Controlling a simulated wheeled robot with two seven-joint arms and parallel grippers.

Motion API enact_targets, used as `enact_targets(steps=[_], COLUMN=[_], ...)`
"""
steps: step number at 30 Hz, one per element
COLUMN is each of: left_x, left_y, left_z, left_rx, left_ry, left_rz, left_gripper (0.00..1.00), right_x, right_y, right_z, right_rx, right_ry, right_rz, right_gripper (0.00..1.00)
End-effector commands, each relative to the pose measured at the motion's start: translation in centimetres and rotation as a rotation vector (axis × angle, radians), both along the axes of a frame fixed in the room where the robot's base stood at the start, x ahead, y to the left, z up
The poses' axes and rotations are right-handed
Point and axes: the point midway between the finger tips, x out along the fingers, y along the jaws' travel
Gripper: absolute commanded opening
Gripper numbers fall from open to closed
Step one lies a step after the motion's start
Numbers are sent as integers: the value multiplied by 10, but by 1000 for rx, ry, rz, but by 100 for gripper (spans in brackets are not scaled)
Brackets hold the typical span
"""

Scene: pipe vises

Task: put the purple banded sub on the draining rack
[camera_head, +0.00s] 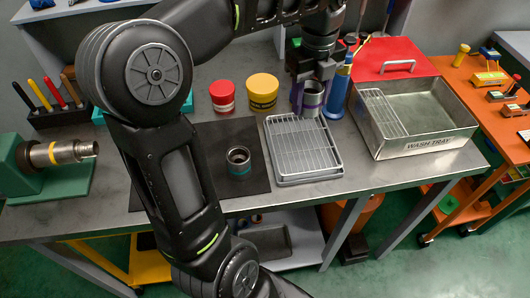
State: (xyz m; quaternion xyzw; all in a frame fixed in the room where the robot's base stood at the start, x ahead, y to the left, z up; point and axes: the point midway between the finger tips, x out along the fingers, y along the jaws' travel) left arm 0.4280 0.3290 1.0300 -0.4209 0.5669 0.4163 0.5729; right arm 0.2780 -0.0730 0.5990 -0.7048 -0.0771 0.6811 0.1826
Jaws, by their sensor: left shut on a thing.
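The purple banded sub (312,99) is a short grey metal cylinder with purple showing at its side. My left gripper (311,86) comes down from above and is shut on it. The fingers hide part of the sub. The draining rack (303,150) is a wire grid on a pale tray, on the bench. The sub is at the rack's far right edge in the picture. I cannot tell whether it touches the rack or hangs above it. The rack's wires look empty. My right gripper is not in view.
A teal banded sub (239,161) stands on the dark mat (255,182) left of the rack. The wash tray (424,146) is to the right, and a blue bottle (338,92) stands close by the gripper. Red (222,97) and yellow (262,92) tubs stand behind.

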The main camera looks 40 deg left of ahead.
Motion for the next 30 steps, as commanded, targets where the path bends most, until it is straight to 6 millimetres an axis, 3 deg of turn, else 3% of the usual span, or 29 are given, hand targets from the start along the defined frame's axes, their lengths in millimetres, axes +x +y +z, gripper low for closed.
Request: enact_targets(steps=[13,19,24,30], left_x=[-2,-2,-2,-1], left_y=[0,0,0,0], left_z=[-2,-33,-56,-62], left_rx=[0,0,0,1], left_ry=[8,11,11,7], left_rz=[-42,-40,-40,-41], left_gripper=[0,0,0,0], right_x=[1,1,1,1], right_y=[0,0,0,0], right_z=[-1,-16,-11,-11], right_rx=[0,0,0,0], right_ry=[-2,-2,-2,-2], right_rz=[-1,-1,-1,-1], right_gripper=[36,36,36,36])
